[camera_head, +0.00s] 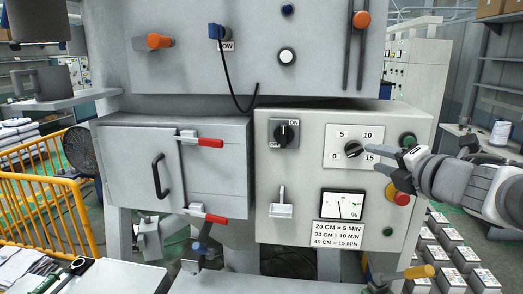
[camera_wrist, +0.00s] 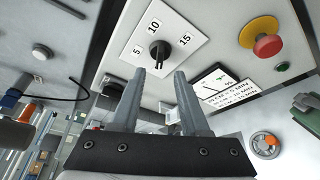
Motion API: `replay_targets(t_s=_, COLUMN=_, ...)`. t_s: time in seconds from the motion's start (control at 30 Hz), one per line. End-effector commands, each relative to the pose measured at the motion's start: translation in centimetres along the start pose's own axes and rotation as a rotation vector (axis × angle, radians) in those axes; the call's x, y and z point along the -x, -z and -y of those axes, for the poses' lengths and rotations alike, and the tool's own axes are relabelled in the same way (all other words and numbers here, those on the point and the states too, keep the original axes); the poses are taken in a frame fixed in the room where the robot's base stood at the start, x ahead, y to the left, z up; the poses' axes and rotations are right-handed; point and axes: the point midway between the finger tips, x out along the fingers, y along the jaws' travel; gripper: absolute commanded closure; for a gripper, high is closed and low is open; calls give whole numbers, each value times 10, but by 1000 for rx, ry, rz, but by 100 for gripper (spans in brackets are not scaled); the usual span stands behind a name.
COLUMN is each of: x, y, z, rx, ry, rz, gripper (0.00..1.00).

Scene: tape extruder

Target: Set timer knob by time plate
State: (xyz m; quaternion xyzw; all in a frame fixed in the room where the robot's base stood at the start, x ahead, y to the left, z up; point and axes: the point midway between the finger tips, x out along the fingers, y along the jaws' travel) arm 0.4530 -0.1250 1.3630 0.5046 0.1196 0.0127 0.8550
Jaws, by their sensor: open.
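The black timer knob (camera_head: 353,150) sits on a white dial plate (camera_head: 337,160) marked 0, 5, 10 and 15, on the front of the grey control box. A sign (camera_head: 338,234) below the gauge reads 20 CM = 5 MIN, 30 CM = 10 MIN, 40 CM = 15 MIN. My gripper (camera_head: 392,166) is open and empty, just right of the dial. In the wrist view, the knob (camera_wrist: 159,51) shows beyond and between my open fingertips (camera_wrist: 160,75), apart from them.
A red emergency button (camera_head: 401,198) with a yellow base is close below my gripper, and a dark green button (camera_head: 408,140) is just above. An ON/OFF switch (camera_head: 287,133) and a percent gauge (camera_head: 343,204) share the panel. A red-handled door stands left.

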Motion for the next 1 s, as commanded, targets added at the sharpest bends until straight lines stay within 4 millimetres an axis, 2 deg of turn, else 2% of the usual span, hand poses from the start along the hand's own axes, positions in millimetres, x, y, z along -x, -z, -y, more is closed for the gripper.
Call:
replay_targets(t_s=0.03, x=-11, y=1, z=2, rx=0, ry=2, rz=-3, gripper=55)
replay_targets(t_s=0.2, x=-42, y=1, z=1, rx=-1, ry=1, rz=-2, gripper=55)
replay_targets(t_s=0.4, x=-67, y=0, z=1, rx=-1, ry=2, rz=0, gripper=55)
replay_targets(t_s=0.6, x=-77, y=0, z=0, rx=0, ry=0, rz=0, gripper=55)
replay_targets(t_s=0.87, x=-77, y=0, z=0, rx=0, ry=0, rz=1, gripper=55)
replay_targets(t_s=1.0, x=-77, y=0, z=0, rx=-1, ry=0, rz=1, gripper=80)
